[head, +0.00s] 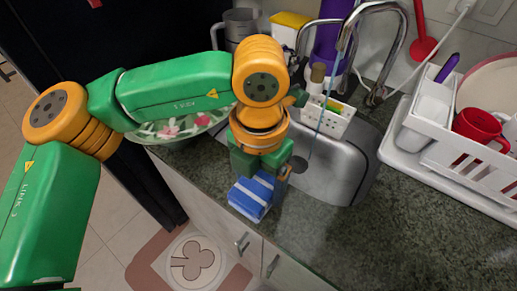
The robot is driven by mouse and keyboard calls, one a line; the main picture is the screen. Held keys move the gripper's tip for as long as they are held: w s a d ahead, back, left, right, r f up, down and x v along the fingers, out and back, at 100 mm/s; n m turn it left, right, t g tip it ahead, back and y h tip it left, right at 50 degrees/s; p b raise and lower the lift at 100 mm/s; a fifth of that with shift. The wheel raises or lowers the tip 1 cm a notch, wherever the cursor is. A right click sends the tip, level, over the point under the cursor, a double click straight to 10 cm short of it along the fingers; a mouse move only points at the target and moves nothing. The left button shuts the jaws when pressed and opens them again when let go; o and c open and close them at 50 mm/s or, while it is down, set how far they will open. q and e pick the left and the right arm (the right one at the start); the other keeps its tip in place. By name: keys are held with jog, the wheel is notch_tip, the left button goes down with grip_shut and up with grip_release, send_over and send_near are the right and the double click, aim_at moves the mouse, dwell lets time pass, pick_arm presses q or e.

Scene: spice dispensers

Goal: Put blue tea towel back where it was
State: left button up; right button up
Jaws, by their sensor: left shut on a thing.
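The blue tea towel (252,196), folded with pale stripes, is in the head view at the front edge of the counter, left of the sink. My left gripper (264,178) points down and is shut on the towel. The gripper covers part of the towel's upper end. I cannot tell whether the towel touches the counter edge or hangs just above it. My right gripper does not show.
The steel sink (345,180) with its tap (385,50) is right of the towel. A white dish rack (470,150) holds a red mug (481,127). A floral plate (180,127) lies behind my left arm. The front counter (320,235) is clear.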

aim_at(259, 187)
pick_arm(q)
jog(key=f+p, duration=0.1)
jog(key=f, duration=0.1)
jog(key=w+f, duration=0.1)
jog(key=f, duration=0.1)
jog(key=shift+w+f+p, duration=0.2)
jog(key=shift+p, duration=0.2)
jog(key=shift+f+b, duration=0.35)
jog(key=o, duration=1)
jog(key=shift+r+p, duration=0.3)
jog(key=shift+p, duration=0.05)
jog(key=shift+r, duration=0.3)
notch_tip(259, 187, up, 11)
jog(key=shift+r+b, duration=0.15)
jog(key=shift+b, duration=0.6)
